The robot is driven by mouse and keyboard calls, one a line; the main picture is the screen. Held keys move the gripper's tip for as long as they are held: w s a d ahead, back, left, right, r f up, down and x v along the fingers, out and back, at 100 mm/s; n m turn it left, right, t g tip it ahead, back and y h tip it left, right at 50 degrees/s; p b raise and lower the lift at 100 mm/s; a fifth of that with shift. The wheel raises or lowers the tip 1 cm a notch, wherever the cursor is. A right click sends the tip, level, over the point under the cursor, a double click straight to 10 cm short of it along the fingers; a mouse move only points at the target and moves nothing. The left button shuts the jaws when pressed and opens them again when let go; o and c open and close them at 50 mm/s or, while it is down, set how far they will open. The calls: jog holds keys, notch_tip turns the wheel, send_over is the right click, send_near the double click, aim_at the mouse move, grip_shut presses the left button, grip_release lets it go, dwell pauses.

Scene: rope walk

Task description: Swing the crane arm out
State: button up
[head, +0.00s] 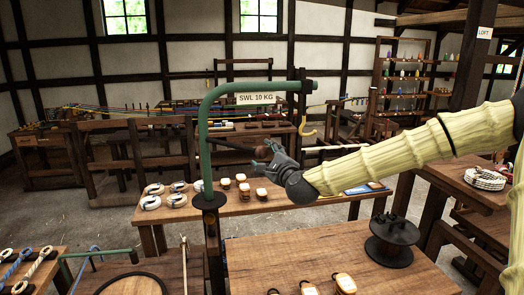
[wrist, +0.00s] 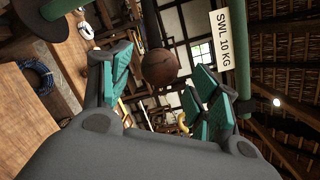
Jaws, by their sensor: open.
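The green crane (head: 205,150) stands on a dark post. Its arm (head: 285,86) reaches to the right at the top, with a white "SWL 10 KG" sign. A yellow hook (head: 305,127) hangs near its outer end. A dark rod (head: 232,146) sticks out from the post towards my gripper (head: 263,155). In the wrist view, a brown ball knob (wrist: 160,67) on this dark rod shows between the spread fingers of my gripper (wrist: 163,72). The fingers look apart from the knob; the exact depth is unclear. The sign (wrist: 222,38) and green arm show at right.
A wooden table (head: 280,203) behind the crane holds rope coils and several small tan-and-white items. A nearer table (head: 330,250) holds a black spool (head: 392,240) and orange-topped items. A green bracket (head: 95,254) stands at lower left. Grey floor (head: 90,208) lies between tables.

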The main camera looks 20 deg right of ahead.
jog(key=shift+w+p, duration=0.55)
jog(key=shift+w, duration=1.25)
grip_shut()
